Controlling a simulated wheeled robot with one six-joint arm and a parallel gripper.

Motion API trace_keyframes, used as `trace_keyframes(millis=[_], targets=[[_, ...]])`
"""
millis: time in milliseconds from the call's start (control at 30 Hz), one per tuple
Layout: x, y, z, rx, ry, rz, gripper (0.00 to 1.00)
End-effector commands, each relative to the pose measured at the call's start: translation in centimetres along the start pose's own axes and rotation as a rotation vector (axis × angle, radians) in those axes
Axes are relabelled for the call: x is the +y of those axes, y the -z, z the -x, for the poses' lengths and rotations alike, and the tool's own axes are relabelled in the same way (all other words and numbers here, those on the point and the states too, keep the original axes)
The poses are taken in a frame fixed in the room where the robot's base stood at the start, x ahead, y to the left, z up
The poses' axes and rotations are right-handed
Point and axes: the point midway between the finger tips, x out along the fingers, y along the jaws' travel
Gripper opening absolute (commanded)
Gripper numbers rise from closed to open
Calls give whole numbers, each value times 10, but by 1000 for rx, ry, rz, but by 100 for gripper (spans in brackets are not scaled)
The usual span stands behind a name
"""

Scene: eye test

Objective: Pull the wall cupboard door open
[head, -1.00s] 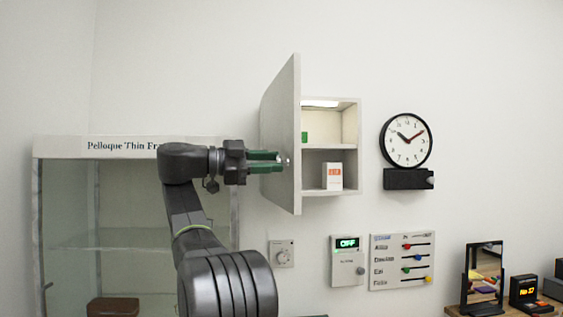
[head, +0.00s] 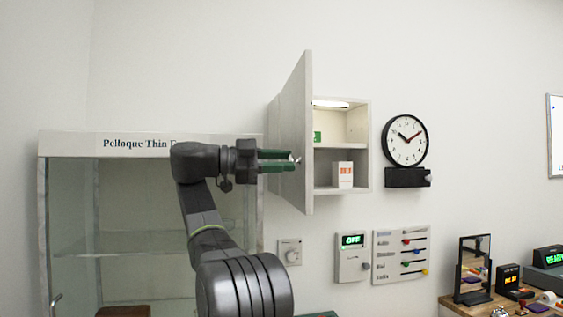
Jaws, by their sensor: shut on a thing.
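The wall cupboard (head: 364,150) hangs on the wall near the middle of the head view. Its white door (head: 292,130) is hinged on the left and stands wide open, swung out toward me. Inside are two compartments: a green item (head: 317,137) is partly visible in the upper one, and a white box with orange marks (head: 342,175) stands in the lower one. My gripper (head: 295,160), with green fingers, reaches from the left to the door. It is shut on the small door handle (head: 298,160), which is mostly hidden by the fingertips.
A glass display case (head: 75,145) stands at left, behind my arm. Right of the cupboard hang a clock (head: 405,141) and, lower, an OFF panel (head: 352,258) and a slider panel (head: 401,255). A dial (head: 290,252) is below the door. A table with a mirror (head: 473,268) is at lower right.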

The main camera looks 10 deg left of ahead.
Motion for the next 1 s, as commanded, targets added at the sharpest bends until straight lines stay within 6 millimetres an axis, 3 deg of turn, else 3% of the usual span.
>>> trace_keyframes(millis=[167,200,300,667,833,1000], targets=[[1,-3,0,-1,-5,4,0],[1,-3,0,-1,-5,4,34],[1,-2,0,-1,-4,4,52],[0,-1,5,-1,0,1,52],[0,-2,31,-3,2,1,52],[-2,0,72,-3,2,1,52]])
